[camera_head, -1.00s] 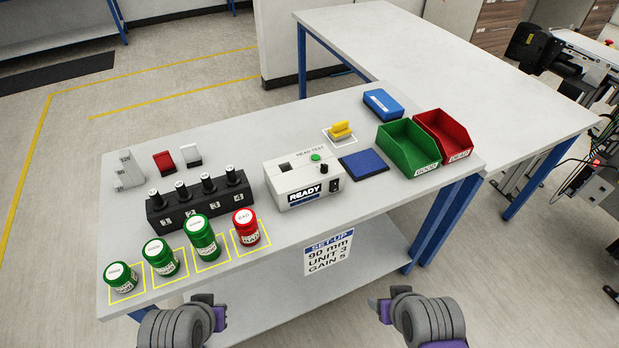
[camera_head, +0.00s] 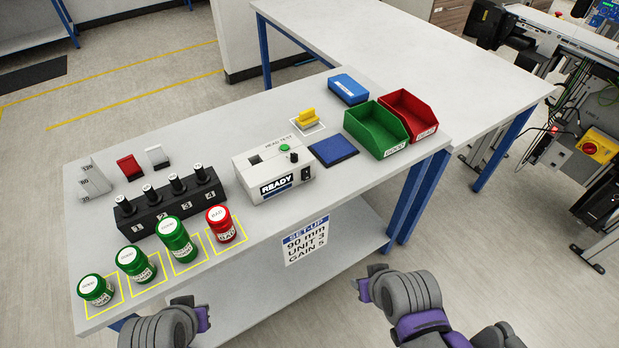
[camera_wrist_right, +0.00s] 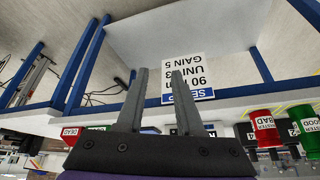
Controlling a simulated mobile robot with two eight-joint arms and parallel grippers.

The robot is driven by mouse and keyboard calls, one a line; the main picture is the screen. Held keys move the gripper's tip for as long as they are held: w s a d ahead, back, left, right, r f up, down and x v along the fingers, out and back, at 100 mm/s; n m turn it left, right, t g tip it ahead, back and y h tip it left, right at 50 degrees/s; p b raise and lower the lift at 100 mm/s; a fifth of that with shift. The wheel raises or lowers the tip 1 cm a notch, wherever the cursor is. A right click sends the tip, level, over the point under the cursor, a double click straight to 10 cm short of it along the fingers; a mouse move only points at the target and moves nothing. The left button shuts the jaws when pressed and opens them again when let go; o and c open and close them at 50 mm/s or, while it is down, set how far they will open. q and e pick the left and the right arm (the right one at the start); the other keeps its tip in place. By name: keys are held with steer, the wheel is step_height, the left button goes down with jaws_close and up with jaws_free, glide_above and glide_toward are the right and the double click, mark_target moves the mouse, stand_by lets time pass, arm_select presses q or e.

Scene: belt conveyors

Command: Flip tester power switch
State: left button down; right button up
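The tester (camera_head: 272,172) is a white box on the table, marked READY on its front. It has a green button and a black knob on top. A small black rocker switch (camera_head: 306,174) is at the right end of its front; its position is too small to tell. My right gripper (camera_head: 366,284) is empty, in front of the table and below and right of the tester. In the right wrist view its two fingers (camera_wrist_right: 158,88) stand apart. My left gripper (camera_head: 200,316) is near the table's front edge at the lower left; its fingers are not clear.
Green jars (camera_head: 176,240) and a red jar (camera_head: 220,224) stand at the table's front left, before a black numbered block (camera_head: 168,202). A blue pad (camera_head: 333,150), green bin (camera_head: 376,130) and red bin (camera_head: 408,115) are right of the tester. A set-up sign (camera_head: 306,240) hangs at the front edge.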

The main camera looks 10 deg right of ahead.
steer(key=w+a+y, duration=0.1)
steer(key=w+a+f+m+y+b, duration=0.1)
steer(key=w+a+f+m+t+y+b, duration=0.1)
steer(key=a, duration=0.1)
steer(key=shift+w+f, duration=0.1)
steer(key=shift+w, duration=0.2)
jaws_close()
steer(key=w+d+r+m+t+y+b, duration=0.1)
steer(key=w+m+t+b, duration=0.2)
steer(key=w+m+t, duration=0.1)
steer(key=w+d+r+m+t+y+b, duration=0.1)
steer(key=w+d+m+t+y+b, duration=0.1)
steer(key=w+m+t, duration=0.3)
steer(key=w+m+b, duration=0.1)
steer(key=w+m, duration=0.1)
steer(key=w, duration=0.2)
steer(key=shift+d+r, duration=0.25)
steer(key=shift+r, duration=0.1)
